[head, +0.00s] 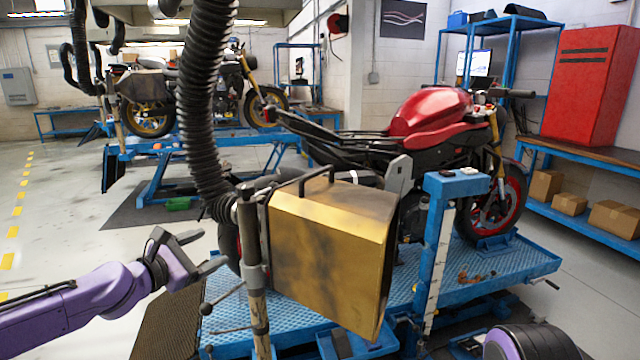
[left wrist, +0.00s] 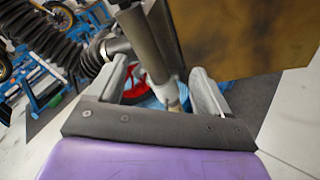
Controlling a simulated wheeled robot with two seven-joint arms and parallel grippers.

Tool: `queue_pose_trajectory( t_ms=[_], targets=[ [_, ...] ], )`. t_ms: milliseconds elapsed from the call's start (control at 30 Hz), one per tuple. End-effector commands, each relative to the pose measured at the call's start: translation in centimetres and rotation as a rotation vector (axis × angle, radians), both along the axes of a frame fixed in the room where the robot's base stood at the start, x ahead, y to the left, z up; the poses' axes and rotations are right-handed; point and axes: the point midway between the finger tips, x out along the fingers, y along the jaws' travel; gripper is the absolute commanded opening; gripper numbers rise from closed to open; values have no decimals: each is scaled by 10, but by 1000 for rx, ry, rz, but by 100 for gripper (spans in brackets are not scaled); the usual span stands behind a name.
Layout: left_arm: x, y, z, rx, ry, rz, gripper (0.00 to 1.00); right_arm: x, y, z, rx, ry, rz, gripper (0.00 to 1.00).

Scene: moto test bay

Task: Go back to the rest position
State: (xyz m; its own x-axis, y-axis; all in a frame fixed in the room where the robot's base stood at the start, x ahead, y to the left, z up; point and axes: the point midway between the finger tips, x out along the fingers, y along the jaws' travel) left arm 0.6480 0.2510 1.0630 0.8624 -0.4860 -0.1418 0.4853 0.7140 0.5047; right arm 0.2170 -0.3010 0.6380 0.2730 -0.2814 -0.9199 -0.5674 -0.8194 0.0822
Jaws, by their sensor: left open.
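My left gripper (head: 212,250) reaches in from the left in the head view. Its dark fingers are apart and nothing is seen held between them. Its tips point toward an upright metal pole (head: 251,270) beside a gold-coloured box-shaped hood (head: 325,240). In the left wrist view the two fingers (left wrist: 163,88) are spread, with the pole (left wrist: 147,45) showing between or beyond them. I cannot tell whether the fingers touch it. My right gripper is not in view.
A black ribbed hose (head: 197,110) hangs down to the pole. A red motorcycle (head: 430,115) stands on a blue lift platform (head: 520,262) behind the hood. A dark mat (head: 170,325) lies below my left gripper. Pale floor (head: 60,215) is clear at left.

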Motion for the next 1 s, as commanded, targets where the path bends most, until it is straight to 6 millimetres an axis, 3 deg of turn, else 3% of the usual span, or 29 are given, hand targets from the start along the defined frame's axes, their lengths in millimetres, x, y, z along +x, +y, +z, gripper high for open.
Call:
queue_pose_trajectory(
  t_ms=[167,267,400,533,633,700,800,900,1000],
  targets=[
    [-22,-43,-105,330,78,-4,79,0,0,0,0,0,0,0],
    [-59,-65,-185,587,147,-53,79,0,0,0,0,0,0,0],
    [-136,-70,-289,959,244,-180,79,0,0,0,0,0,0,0],
    [-227,-49,-362,1302,329,-360,79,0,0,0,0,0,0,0],
    [-303,-17,-398,1547,385,-534,79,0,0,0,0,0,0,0],
    [-350,9,-410,1683,421,-652,79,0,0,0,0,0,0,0],
    [-401,38,-417,1799,457,-817,79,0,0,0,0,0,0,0],
    [-424,53,-421,1865,464,-925,79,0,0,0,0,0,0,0],
    [-432,52,-425,1869,460,-960,79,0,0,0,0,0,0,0]
  ],
)
